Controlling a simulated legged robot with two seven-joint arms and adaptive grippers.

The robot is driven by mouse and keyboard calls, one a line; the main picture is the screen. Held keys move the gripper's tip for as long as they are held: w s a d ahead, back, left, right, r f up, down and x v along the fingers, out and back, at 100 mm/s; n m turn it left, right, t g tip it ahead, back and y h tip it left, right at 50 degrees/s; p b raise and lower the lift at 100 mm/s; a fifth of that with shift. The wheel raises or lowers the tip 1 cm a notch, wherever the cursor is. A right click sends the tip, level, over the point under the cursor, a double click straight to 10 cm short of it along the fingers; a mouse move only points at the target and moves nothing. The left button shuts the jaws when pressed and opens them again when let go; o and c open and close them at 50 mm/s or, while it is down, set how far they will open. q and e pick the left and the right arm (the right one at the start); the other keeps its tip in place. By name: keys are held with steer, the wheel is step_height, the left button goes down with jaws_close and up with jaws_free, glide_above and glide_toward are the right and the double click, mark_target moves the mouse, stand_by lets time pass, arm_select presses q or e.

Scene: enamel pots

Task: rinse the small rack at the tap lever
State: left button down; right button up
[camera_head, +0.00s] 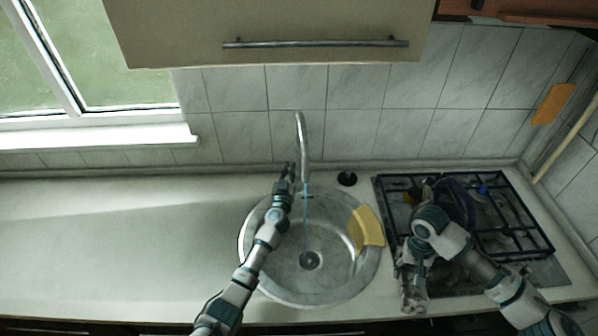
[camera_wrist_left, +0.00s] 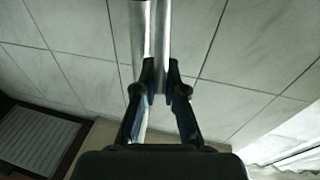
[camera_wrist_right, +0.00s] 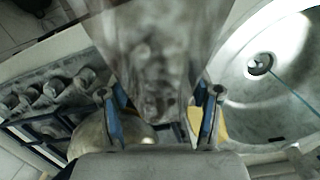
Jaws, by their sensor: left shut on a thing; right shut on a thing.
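The tap (camera_head: 302,140) rises behind the round sink, with a thin blue stream of water (camera_head: 305,222) falling towards the drain. My left gripper (camera_head: 286,176) is at the tap. In the left wrist view its fingers (camera_wrist_left: 160,80) are shut around a metal cylinder (camera_wrist_left: 161,45); I cannot tell whether this is the lever or the pipe. My right gripper (camera_head: 417,268), right of the sink, is shut on a grey, stained thing (camera_wrist_right: 155,50). It also shows in the head view (camera_head: 413,297). It may be the small rack, but no bars are clear.
The metal sink (camera_head: 290,290) holds no dishes. A yellow cloth (camera_head: 367,228) lies over its right rim. The black hob grate (camera_head: 525,215) is at the right, with a dark rounded thing (camera_head: 457,195) on it. The left counter (camera_head: 120,240) is clear. A cupboard (camera_head: 270,20) hangs above.

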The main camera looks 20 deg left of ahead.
arm_select(q)
steer(key=shift+a+f, duration=0.2)
steer(key=shift+a, duration=0.05)
steer(key=c, duration=1.3)
jaws_free()
steer(key=shift+o, duration=0.4)
steer(key=shift+d+r, duration=0.1)
steer(key=shift+d, duration=0.45)
steer(key=shift+s, duration=0.25)
steer(key=s+d+f, duration=0.1)
steer(key=s, duration=1)
steer(key=shift+f, duration=0.2)
